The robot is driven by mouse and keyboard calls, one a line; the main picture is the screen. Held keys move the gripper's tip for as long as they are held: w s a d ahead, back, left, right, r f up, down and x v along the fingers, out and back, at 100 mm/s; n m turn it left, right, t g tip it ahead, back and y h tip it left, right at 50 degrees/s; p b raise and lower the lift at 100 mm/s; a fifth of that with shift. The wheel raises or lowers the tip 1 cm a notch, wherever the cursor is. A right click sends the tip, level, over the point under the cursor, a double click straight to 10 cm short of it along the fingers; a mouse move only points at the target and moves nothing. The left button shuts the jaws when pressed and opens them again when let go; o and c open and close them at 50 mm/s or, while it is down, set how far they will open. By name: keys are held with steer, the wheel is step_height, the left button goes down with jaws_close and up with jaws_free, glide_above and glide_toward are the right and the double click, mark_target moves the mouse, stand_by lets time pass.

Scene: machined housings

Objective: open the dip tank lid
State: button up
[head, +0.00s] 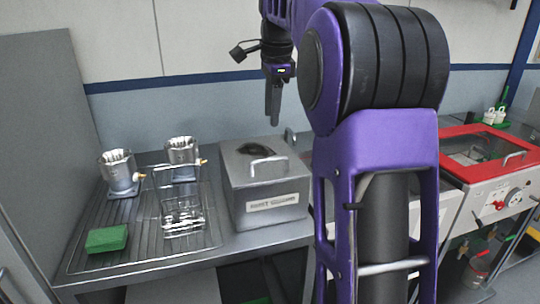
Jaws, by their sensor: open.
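A grey metal tank (262,205) with a label too blurred to read stands on the bench in the middle of the head view. I take it to be the dip tank. Its lid (240,165) is shut and carries a bar handle (268,162); a dark reflection or shadow lies on the lid. My gripper (273,118) points down above the tank's back part, apart from the lid and handle. It is open and holds nothing that I can see. My purple arm hides what lies just right of the tank.
Left of the tank, a wire drain rack (145,250) holds a wire basket (180,210), two metal housings (119,173) and a green sponge (107,239). A red-rimmed machine (490,165) with a handled lid stands at the right. A wall closes off the back.

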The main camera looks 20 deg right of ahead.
mark_target(269, 159)
steer(key=f, duration=0.4)
steer(key=w+f+b, duration=0.1)
steer(key=f, duration=0.3)
steer(key=w+f+b, duration=0.1)
steer(key=f, duration=0.3)
steer(key=shift+w+d+f, duration=0.15)
steer(key=shift+w+f, duration=0.05)
steer(key=shift+w, duration=0.05)
jaws_close()
stand_by(0.8)
